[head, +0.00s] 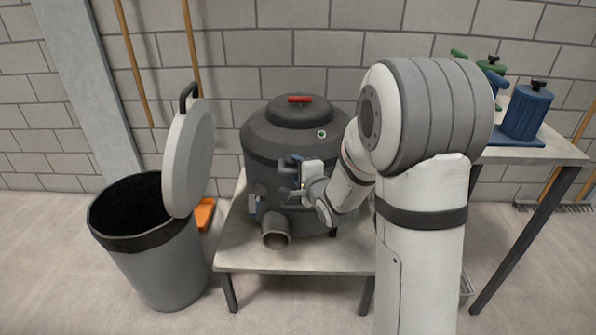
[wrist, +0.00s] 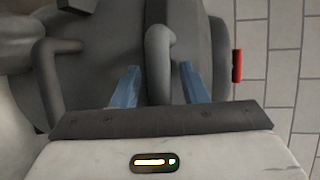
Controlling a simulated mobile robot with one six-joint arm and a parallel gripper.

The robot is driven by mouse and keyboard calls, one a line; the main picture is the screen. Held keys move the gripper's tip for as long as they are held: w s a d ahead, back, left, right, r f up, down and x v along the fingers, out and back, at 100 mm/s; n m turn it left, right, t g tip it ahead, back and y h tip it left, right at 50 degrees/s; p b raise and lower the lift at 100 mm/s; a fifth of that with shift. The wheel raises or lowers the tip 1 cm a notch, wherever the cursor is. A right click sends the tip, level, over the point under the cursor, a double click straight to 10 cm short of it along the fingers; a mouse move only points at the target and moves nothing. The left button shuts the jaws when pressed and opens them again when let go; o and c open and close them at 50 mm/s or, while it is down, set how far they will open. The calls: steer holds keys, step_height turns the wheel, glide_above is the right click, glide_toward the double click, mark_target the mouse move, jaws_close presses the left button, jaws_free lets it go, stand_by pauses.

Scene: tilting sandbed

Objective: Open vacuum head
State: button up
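The vacuum (head: 258,150) is a dark grey drum with a domed head (head: 262,125) on top, which sits closed on the body. A red handle (head: 299,99) tops the head and shows at the right in the wrist view (wrist: 237,66). My gripper (head: 294,166) is at the drum's front, below the head's rim. In the wrist view its two blue fingers (wrist: 158,76) are spread. A curved grey bar handle (wrist: 160,42) lies between them, with a gap on each side. I cannot tell how deep it sits between the fingers.
The vacuum stands on a low table (head: 305,258) with a hose port (head: 276,232) in front. A grey bin (head: 160,262) with a raised lid (head: 189,160) stands at left. A higher table (head: 545,152) with blue and green canisters is at right. A brick wall is behind.

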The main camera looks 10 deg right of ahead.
steer(key=shift+c, duration=0.3)
jaws_close()
stand_by(0.3)
